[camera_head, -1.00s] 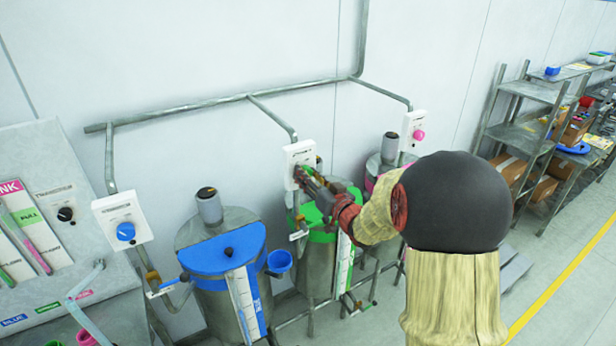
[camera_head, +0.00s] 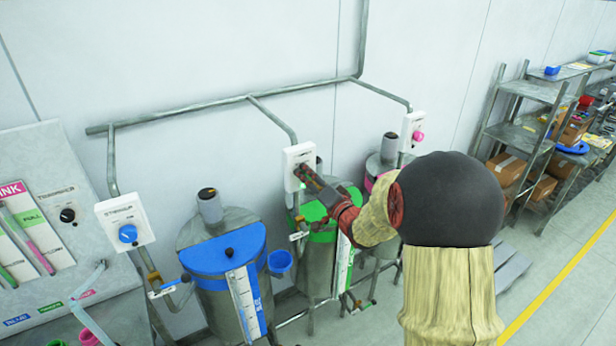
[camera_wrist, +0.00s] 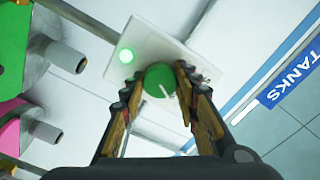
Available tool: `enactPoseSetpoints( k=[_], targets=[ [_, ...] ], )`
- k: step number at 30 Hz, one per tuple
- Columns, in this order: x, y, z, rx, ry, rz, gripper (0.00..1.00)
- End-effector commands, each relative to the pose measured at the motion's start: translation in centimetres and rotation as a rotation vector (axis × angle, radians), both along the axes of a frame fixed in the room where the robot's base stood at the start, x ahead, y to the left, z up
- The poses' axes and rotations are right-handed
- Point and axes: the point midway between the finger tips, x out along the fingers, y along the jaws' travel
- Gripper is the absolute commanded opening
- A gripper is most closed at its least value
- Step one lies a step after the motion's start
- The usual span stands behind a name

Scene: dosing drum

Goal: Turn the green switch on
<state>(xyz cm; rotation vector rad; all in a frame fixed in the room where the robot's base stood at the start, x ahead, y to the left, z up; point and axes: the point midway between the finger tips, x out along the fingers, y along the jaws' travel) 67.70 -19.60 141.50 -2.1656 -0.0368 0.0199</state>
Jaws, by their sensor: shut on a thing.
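The green switch (camera_wrist: 160,78) is a round knob with a pale pointer mark on a white wall box (camera_wrist: 150,45), in the wrist view. A lit green lamp (camera_wrist: 126,56) shows beside the knob on that box. My gripper (camera_wrist: 160,85) has its fingers on both sides of the knob and is shut on it. In the head view my gripper (camera_head: 304,173) reaches the white box (camera_head: 298,153) above the green-lidded drum (camera_head: 320,227), and it hides the knob there.
A blue knob (camera_head: 128,233) is on the box at left, and a pink knob (camera_head: 418,136) on the box at right. A blue-lidded drum (camera_head: 225,250) stands left of the green one. Grey pipes (camera_head: 220,104) run along the wall. Shelves (camera_head: 520,130) stand at right.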

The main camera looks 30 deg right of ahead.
Motion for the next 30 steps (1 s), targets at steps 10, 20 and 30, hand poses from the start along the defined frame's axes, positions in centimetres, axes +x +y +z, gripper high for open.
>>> enactPoseSetpoints(
  k=[10,20,30],
  targets=[
    [0.02,-0.03,0.07,0.035,0.000,0.000,0.06],
    [0.03,-0.04,0.08,0.035,0.000,0.000,0.35],
    [0.01,-0.02,0.02,0.034,0.001,0.000,0.50]
  ],
)
